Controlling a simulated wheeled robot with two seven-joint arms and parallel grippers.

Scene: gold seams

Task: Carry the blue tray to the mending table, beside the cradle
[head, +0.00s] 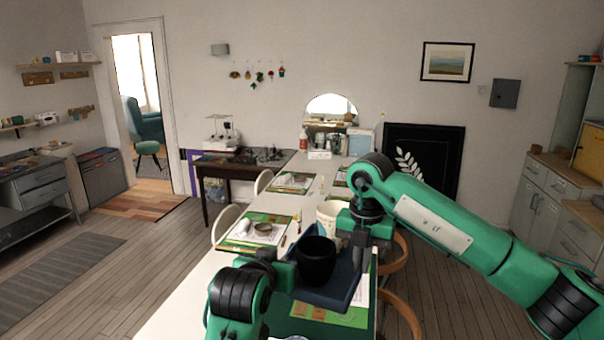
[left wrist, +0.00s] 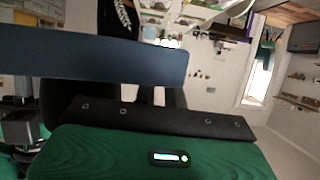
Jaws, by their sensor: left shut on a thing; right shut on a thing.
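The blue tray (head: 345,281) is held in the air above the near end of the long white table, with a dark round pot (head: 316,260) in it. My left gripper (head: 287,273) is shut on the tray's left side. My right gripper (head: 366,236) is shut on its right side, towards the far end. In the left wrist view the tray (left wrist: 90,52) is a dark blue band across the upper part, close to the camera. I cannot make out the cradle, and I cannot tell which table is the mending table.
The long white table (head: 187,301) carries green mats (head: 240,246), a white tub (head: 328,209) behind the tray and bottles farther back. Chairs line both sides. A dark table (head: 225,168) with equipment stands behind, at left. Open wooden floor (head: 130,262) lies left.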

